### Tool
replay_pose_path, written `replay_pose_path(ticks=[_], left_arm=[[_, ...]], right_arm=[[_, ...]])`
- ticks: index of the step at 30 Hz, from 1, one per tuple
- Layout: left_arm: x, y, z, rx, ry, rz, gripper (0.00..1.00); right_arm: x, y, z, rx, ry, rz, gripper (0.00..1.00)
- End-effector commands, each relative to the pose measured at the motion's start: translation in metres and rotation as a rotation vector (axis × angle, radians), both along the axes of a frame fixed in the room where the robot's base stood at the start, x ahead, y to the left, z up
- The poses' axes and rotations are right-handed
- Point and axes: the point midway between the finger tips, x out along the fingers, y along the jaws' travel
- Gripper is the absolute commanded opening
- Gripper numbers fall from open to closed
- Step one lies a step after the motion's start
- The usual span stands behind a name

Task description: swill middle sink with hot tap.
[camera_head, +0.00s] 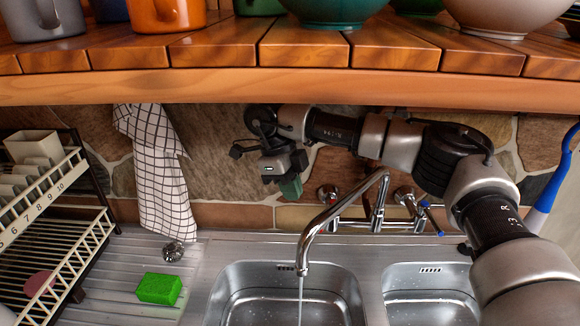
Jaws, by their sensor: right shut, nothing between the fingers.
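The mixer tap (376,205) is chrome, and its curved spout reaches over the sink basin (240,280) in the middle of the picture. A thin stream of water (300,298) falls from the spout into this basin. The hot tap handle (327,194), marked red, is at the left end of the tap body. The cold tap handle (424,205), marked blue, is at the right end. My right gripper (290,187) is shut and empty, just up and left of the hot handle and apart from it. My left gripper is out of view.
A wooden shelf (290,87) with mugs and bowls overhangs the top. A dish rack (60,200) stands left. A checked towel (160,180) hangs on the stone wall. A green sponge (158,289) lies on the drainboard. A second basin (430,285) is at right, and a blue-and-white brush (549,185) hangs at far right.

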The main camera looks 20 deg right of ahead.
Motion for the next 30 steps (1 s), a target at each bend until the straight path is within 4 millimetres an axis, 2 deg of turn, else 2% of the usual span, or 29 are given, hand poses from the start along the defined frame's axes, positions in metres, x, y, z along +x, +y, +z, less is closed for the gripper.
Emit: replay_pose_path(ticks=[1, 4, 12, 26, 30], left_arm=[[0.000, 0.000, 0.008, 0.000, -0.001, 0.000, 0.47], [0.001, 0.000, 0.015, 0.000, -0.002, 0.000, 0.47], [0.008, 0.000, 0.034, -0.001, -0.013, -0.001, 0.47], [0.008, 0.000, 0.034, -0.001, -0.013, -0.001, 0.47], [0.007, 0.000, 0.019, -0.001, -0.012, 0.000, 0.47]], right_arm=[[-0.004, -0.003, -0.008, 0.000, 0.005, 0.000, 0.00], [-0.008, -0.007, -0.027, -0.001, 0.004, -0.001, 0.00], [-0.033, -0.029, -0.035, 0.000, 0.000, -0.001, 0.00], [-0.038, -0.032, -0.039, 0.002, 0.000, 0.004, 0.00], [-0.045, -0.036, -0.044, 0.004, -0.001, 0.109, 0.00]])
